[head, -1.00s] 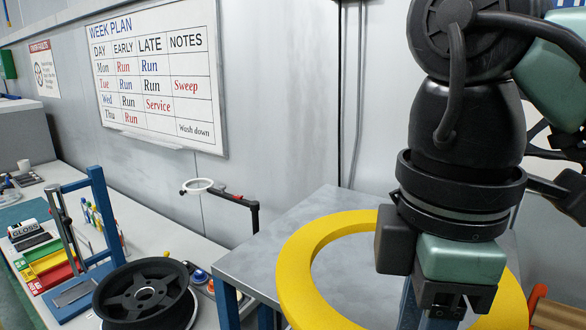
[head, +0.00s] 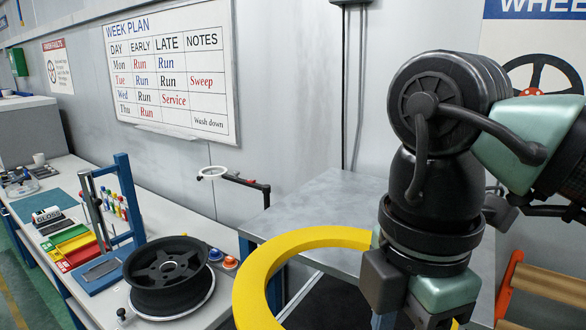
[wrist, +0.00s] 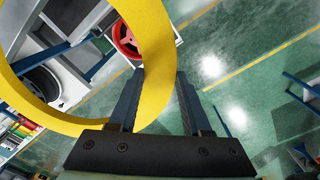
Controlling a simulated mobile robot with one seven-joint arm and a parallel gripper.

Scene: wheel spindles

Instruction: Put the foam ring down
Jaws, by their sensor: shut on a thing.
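The foam ring is a large yellow ring (head: 262,270), held in the air in the head view, with its lower part cut off by the picture's bottom edge. In the wrist view the ring (wrist: 150,40) fills the upper left and its rim passes between the two dark fingers. My gripper (wrist: 160,88) is shut on this rim. In the head view my gripper's fingertips are below the picture edge. The ring appears in front of a grey metal table; I cannot tell its height over the floor.
The grey table (head: 335,205) has a bare top behind the ring. A bench on the left carries a black wheel (head: 167,268), a blue frame (head: 127,190) and coloured trays (head: 72,243). A wooden rack (head: 545,285) stands at right. Green floor (wrist: 235,75) shows below my gripper.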

